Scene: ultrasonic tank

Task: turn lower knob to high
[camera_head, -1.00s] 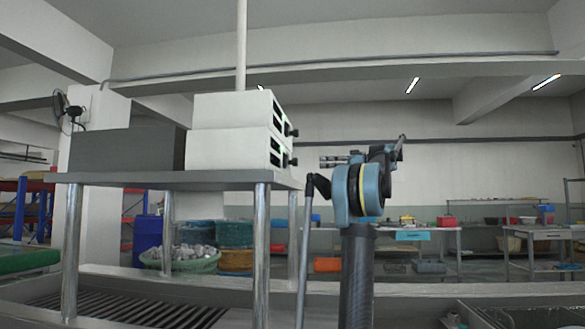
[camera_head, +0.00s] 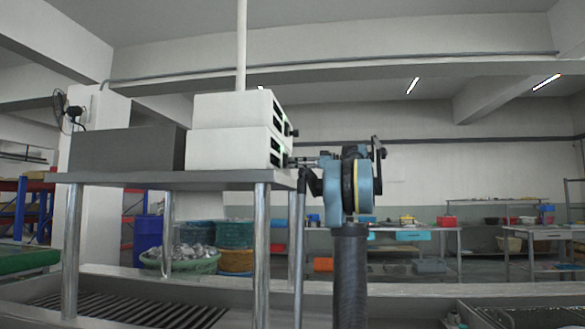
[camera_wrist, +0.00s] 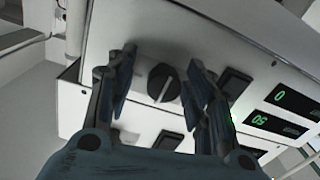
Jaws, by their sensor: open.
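The lower knob (camera_wrist: 163,83) is a dark round dial with a pale pointer line, on the white front of the lower box (camera_head: 235,147). In the wrist view it lies between the two fingers of my gripper (camera_wrist: 160,90). The fingers are open, with a gap visible on each side of the knob. In the head view my gripper (camera_head: 298,161) is level with the lower box's front and hides its knob.
Green-lit displays (camera_wrist: 279,95) and black rocker switches (camera_wrist: 236,82) lie right of the knob in the wrist view. The upper box (camera_head: 232,106) rests on the lower one. A dark grey box (camera_head: 125,150) stands left on the metal table (camera_head: 220,180).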

